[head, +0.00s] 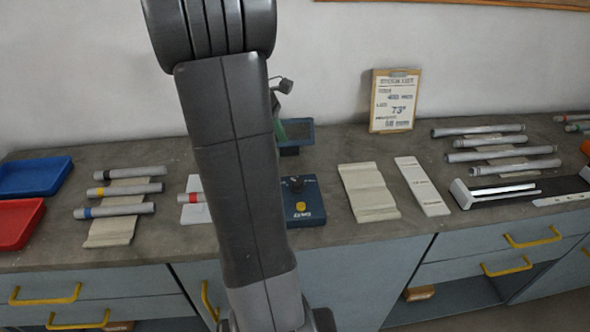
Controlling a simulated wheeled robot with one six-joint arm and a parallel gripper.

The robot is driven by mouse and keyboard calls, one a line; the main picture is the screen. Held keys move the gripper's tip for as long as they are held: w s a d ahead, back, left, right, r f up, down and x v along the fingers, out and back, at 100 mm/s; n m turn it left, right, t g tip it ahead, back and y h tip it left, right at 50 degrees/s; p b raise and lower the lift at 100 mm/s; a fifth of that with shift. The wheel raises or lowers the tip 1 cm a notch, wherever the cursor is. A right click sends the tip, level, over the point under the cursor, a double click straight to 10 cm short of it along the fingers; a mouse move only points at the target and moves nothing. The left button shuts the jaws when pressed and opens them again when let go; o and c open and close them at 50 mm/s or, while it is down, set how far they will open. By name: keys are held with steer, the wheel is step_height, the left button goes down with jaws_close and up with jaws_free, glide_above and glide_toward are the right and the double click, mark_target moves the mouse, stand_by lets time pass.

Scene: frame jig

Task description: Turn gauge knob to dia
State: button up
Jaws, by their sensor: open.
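A blue gauge box (312,205) sits on the bench just right of my arm, which covers its left part. A dark knob (295,184) stands on its top, with a yellow button (300,207) in front of it. The knob's setting and the small labels are too small to read. A small dark screen (297,132) stands behind the box, partly hidden by my arm. My arm runs up the middle of the view. I cannot make out my gripper's fingers; they are hidden or out of view.
Several grey tubes lie on beige rests at left (122,188) and right (500,141). A blue tray (35,177) and a red tray (18,222) are at far left. A clipboard (394,101) leans on the wall. A beige block (368,190) sits right of the gauge.

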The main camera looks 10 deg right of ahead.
mark_target(297, 180)
steer(key=x, duration=1.1)
steer(key=shift+d+f, duration=0.15)
steer(key=shift+f, duration=0.15)
steer(key=shift+c, duration=0.4)
steer(key=c, duration=0.9)
steer(key=shift+w, duration=0.1)
steer(key=shift+r+m+p, duration=0.1)
steer(key=shift+m+p, duration=0.2)
steer(key=shift+p, duration=0.1)
steer(key=m, duration=0.2)
steer(key=m+g+y+p, duration=0.1)
steer(key=m, duration=0.1)
steer(key=shift+w+d+m+g, duration=0.15)
steer(key=shift+w+m+g, duration=0.05)
steer(key=shift+m+g, duration=0.1)
steer(key=m+y, duration=0.1)
steer(key=m, duration=0.2)
steer(key=m+g+y+p, duration=0.1)
steer(key=m, duration=0.2)
steer(key=shift+w+d+y, duration=0.1)
steer(key=shift+d+y, duration=0.1)
steer(key=shift+y, duration=0.1)
steer(key=shift+m, duration=0.4)
